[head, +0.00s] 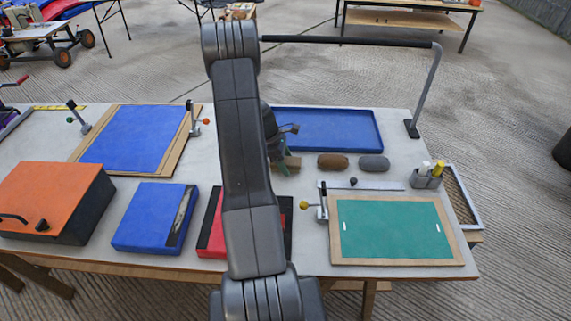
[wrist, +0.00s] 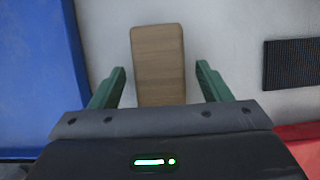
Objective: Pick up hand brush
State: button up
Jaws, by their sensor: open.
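A plain light-brown wooden block, which looks like the back of the hand brush (wrist: 158,62), lies on the pale tabletop in the wrist view. Its near end sits between my two fingers, with a gap on each side. No bristles show. In the head view the hand brush (head: 291,163) is partly hidden by my arm and gripper, just in front of the blue tray. My gripper (wrist: 160,85) has green fingers spread apart and holds nothing. In the head view my gripper (head: 281,152) is partly hidden behind my arm, close to the brush.
The blue tray (head: 350,112) lies behind the brush. A brown rounded object (head: 333,162) and a grey one (head: 374,163) lie to its right. A red box (head: 212,235) and a green framed board (head: 390,228) are nearer. A black rail (head: 345,40) spans above the table's back.

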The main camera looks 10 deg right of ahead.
aim_at(286, 160)
jog(key=shift+f+b, duration=0.25)
jog(key=shift+b, duration=0.05)
dwell(0.5)
jog(key=c, duration=1.1)
jog(key=shift+r, duration=0.15)
jog(key=shift+r+p, duration=0.3)
jog(key=shift+p, duration=0.2)
notch_tip(286, 160, up, 10)
jog(key=shift+f+b, duration=0.15)
jog(key=shift+b, duration=0.65)
